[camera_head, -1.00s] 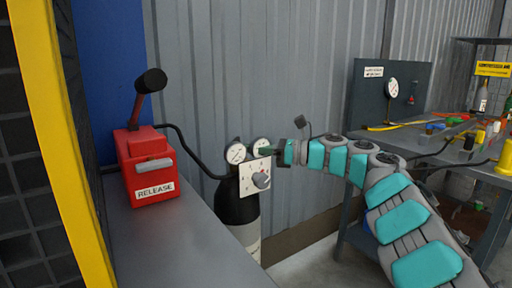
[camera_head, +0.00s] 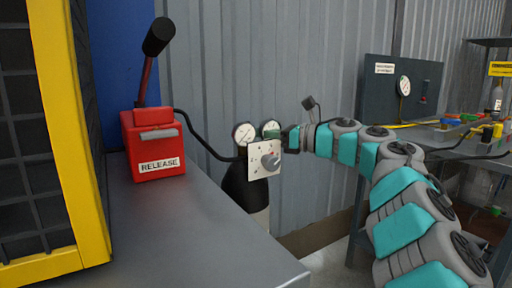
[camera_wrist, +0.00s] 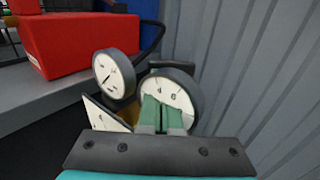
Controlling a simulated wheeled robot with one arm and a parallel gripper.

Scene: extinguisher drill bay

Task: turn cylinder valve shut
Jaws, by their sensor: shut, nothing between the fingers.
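The cylinder (camera_head: 243,190) is black with a pale lower band and stands against the corrugated wall behind the grey bench. A white dial plate (camera_head: 256,172) with a grey knob (camera_head: 270,162) is on its top front. Two round gauges sit above the plate, a left gauge (camera_head: 245,135) and a right gauge (camera_head: 270,129). My gripper (camera_head: 284,138) is shut and empty, at the right of the plate's upper edge by the right gauge. In the wrist view its green fingers (camera_wrist: 162,116) overlap the right gauge's face; contact cannot be told. The knob is not clearly visible there.
A red RELEASE box (camera_head: 155,145) with a black-ended lever stands on the grey bench (camera_head: 200,225) at left. A black hose (camera_head: 205,145) runs from it towards the cylinder. A yellow-framed mesh cage (camera_head: 65,130) is far left. A cluttered workbench (camera_head: 450,135) is at right.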

